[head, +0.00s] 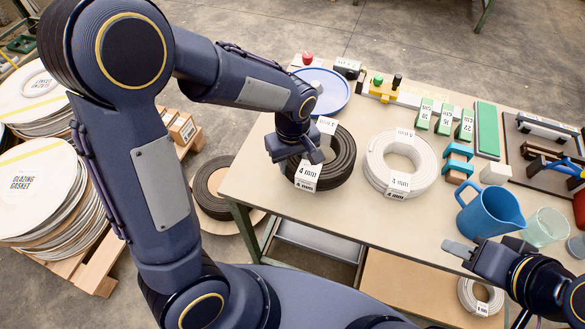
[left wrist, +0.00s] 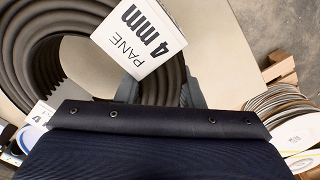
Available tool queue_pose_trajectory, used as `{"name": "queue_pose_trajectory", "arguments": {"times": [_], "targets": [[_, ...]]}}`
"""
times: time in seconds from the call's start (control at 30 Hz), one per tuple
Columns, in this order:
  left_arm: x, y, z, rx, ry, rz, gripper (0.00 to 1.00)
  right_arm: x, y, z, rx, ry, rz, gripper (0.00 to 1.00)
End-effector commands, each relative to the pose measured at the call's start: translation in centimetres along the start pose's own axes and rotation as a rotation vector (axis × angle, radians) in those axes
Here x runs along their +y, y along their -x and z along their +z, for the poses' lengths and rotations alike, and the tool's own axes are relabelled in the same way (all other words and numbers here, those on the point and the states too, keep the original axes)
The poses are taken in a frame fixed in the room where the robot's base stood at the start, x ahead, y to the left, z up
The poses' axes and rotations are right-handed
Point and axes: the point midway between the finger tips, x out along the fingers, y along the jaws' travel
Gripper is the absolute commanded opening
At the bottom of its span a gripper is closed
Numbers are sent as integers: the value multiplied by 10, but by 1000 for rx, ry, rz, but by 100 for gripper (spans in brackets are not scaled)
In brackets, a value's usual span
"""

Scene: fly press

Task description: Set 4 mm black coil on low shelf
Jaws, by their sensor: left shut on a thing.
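The 4 mm black coil (head: 338,166) lies flat on the tabletop (head: 270,205), near its left end, with white "4 mm" tags (head: 308,175). My left gripper (head: 312,158) is shut on the coil's left side. The left wrist view shows the black coil (left wrist: 60,85) and its "PANE 4 mm" tag (left wrist: 138,38) close up; the gripped part is mostly hidden. The low shelf (head: 405,285) is a tan board under the table, partly hidden by the top and my arm. My right gripper (head: 462,250) is by the front edge; its jaw gap is unclear.
A white 4 mm coil (head: 399,160) lies right of the black one. Another white coil (head: 480,295) is on the shelf's right. A blue jug (head: 490,213) stands near my right gripper. Disc stacks (head: 40,190) on pallets stand at left.

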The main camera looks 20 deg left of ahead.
Motion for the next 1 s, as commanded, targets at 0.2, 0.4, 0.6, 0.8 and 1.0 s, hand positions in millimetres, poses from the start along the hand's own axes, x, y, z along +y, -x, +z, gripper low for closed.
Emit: {"name": "queue_pose_trajectory", "arguments": {"times": [0.2,0.4,0.6,0.8,1.0], "targets": [[-1,-29,2,0,-2,-1,0,1,-3,1,0,0,0,36],[-1,-32,2,1,-2,3,0,1,-2,1,0,0,0,36],[-1,-34,2,1,-2,2,0,2,-4,2,0,0,0,36],[-2,-35,2,0,-2,-1,55,2,-4,2,0,0,0,36],[-2,-35,2,0,-2,-1,56,2,-4,2,0,0,0,36]]}}
